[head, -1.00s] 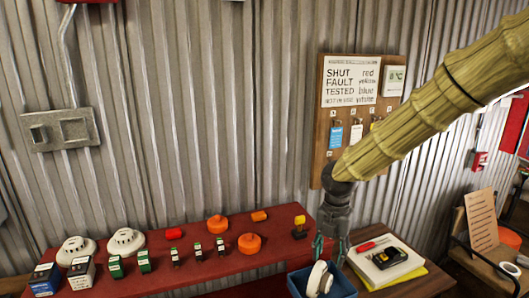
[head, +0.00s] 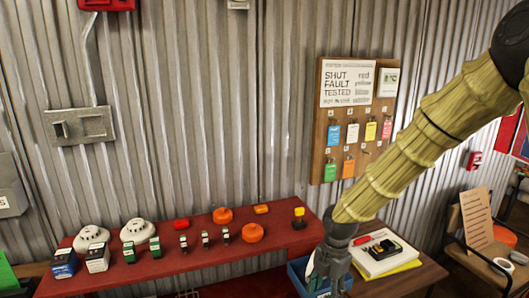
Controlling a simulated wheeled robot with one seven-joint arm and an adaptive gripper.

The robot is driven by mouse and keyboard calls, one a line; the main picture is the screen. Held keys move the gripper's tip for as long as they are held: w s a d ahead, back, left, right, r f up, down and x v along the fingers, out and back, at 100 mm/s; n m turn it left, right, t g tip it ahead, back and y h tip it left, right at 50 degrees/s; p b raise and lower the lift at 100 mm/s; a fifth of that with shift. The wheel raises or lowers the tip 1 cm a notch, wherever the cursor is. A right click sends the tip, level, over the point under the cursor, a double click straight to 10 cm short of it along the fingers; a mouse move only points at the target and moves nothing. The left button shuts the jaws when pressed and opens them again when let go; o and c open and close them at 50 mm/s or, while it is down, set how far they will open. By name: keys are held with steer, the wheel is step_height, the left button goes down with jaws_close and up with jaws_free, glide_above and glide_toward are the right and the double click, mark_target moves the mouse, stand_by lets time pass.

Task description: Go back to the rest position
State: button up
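My gripper (head: 322,280) hangs pointing down at the lower middle right of the head view, at the end of my yellow-sleeved arm. It is in front of or over a blue bin (head: 297,272) beside the red bench. The fingers are small and dark against the bin, so I cannot tell whether they are open or shut. A pale shape shows by the fingers; whether it is touched is unclear. Most of the bin's inside is hidden.
The red bench (head: 190,272) holds smoke detectors (head: 137,231), small boxes, orange discs (head: 252,233) and several small parts. A pegboard (head: 319,120) with coloured tags hangs behind my arm. A wooden table (head: 425,276) with a book and yellow-black device stands right; a chair (head: 462,225) is beyond.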

steer(key=s+f+m+y, duration=0.1)
steer(key=s+f+m, duration=0.55)
steer(key=f, duration=0.45)
steer(key=s+f+m, duration=0.6)
steer(key=s+f, duration=0.2)
steer(key=f, duration=0.2)
steer(key=s+d+f+m+h, duration=0.1)
steer(key=s+d+f+m, duration=0.2)
steer(key=s+f+m, duration=0.2)
steer(key=s+d+f+m+h, duration=0.1)
steer(key=s+d+f+m, duration=0.2)
steer(key=s, duration=1.1)
step_height(320, 180, down, 2)
steer(key=m, duration=0.5)
steer(key=shift+s+d+m, duration=0.15)
steer(key=shift+d+m, duration=0.05)
steer(key=shift+m, duration=0.15)
steer(key=shift+c, duration=0.2)
